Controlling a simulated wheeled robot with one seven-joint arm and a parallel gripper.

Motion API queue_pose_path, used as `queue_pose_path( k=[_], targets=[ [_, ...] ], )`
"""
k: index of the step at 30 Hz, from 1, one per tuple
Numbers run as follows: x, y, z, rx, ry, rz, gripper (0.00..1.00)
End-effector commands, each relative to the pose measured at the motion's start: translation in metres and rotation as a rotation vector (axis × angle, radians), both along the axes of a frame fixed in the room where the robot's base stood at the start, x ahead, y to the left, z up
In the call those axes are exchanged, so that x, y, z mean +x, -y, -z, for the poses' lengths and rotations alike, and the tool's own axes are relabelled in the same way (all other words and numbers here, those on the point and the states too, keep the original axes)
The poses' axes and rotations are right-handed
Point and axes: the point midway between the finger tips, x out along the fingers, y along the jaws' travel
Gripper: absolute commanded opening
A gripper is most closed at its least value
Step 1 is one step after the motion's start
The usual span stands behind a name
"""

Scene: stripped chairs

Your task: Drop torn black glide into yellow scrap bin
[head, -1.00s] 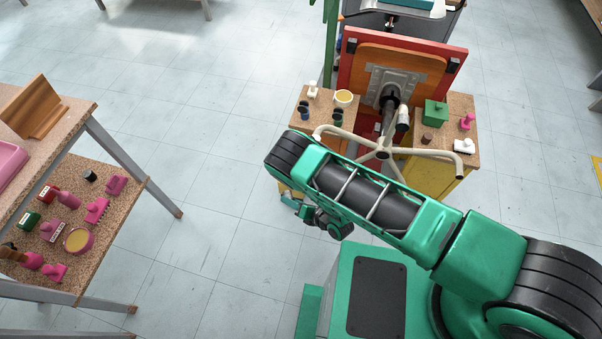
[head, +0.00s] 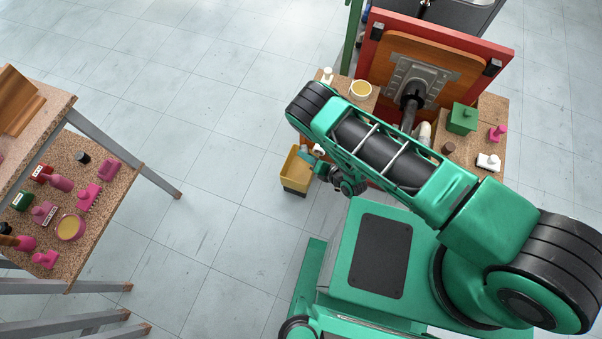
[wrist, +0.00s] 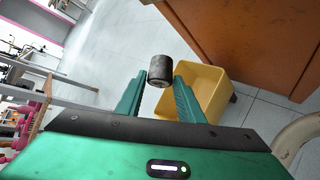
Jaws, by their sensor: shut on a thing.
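The torn black glide (wrist: 160,67), a short dark cylinder, is held between the green fingertips of my gripper (wrist: 160,80) in the wrist view. I cannot make out its tear. The yellow scrap bin (wrist: 212,86) is below and just right of the glide in that view, open side up, partly covered by the right finger. The glide appears above the floor, apart from the bin. In the head view the yellow bin (head: 290,178) stands on the floor left of my arm; the glide cannot be made out there.
A red-backed workbench with an upturned chair (head: 412,82) stands behind my arm. Its side shelf holds a green box (head: 462,118) and small parts. A cork-topped shelf (head: 115,195) with pink items is at left. Open tiled floor lies between.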

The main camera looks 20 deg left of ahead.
Motion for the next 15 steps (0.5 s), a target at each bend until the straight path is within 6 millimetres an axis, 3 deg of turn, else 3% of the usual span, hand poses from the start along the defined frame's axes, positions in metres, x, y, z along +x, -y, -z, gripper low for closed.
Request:
queue_pose_path(
  k=[15],
  targets=[
    [-0.003,-0.005,0.049,0.0,-0.001,-0.008,0.0]
  ],
)
